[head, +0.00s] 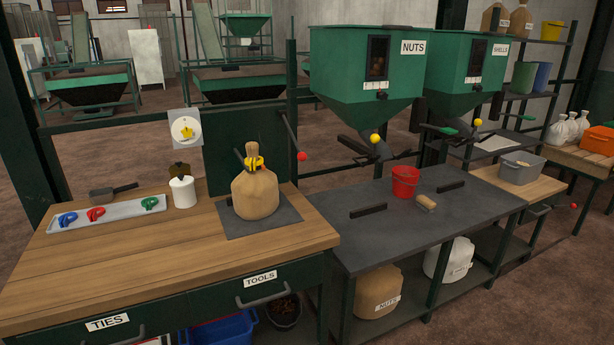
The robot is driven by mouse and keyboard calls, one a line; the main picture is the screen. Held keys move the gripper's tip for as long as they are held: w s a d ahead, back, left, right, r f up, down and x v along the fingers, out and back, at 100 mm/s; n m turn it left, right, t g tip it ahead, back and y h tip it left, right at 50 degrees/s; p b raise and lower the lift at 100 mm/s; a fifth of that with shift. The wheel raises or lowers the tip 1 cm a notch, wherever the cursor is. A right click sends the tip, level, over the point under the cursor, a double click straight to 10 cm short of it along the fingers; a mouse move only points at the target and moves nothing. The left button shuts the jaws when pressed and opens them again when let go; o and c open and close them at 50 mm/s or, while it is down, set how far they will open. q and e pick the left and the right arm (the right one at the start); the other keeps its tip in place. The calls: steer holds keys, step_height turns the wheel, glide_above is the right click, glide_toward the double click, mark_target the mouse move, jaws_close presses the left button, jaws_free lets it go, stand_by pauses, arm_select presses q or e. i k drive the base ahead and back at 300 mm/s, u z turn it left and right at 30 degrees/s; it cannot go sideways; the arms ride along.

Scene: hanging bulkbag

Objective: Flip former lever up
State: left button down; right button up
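A dark lever with a red ball knob (302,156) slants down to the right from the post beside the green panel (238,140). No label names it as the former lever. A tan sack (256,196) stands upright on a dark mat in front of the panel, with a yellow clip (255,163) around its neck. Levers with yellow knobs show under the nuts hopper (375,138) and the shells hopper (478,122). Neither of my grippers is in the head view.
A wooden bench (130,270) holds a tray (110,214) of blue, red and green clips, a scoop (113,191) and white twine (183,192). A red bucket (405,181) and brush (426,203) are on the dark table (440,225). The bench front is clear.

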mark_target(302, 156)
steer(key=z, duration=0.5)
steer(key=i, duration=0.45)
steer(key=z, duration=0.7)
steer(key=i, duration=0.8)
steer(key=u, duration=0.6)
steer(key=i, duration=0.35)
steer(key=u, duration=0.4)
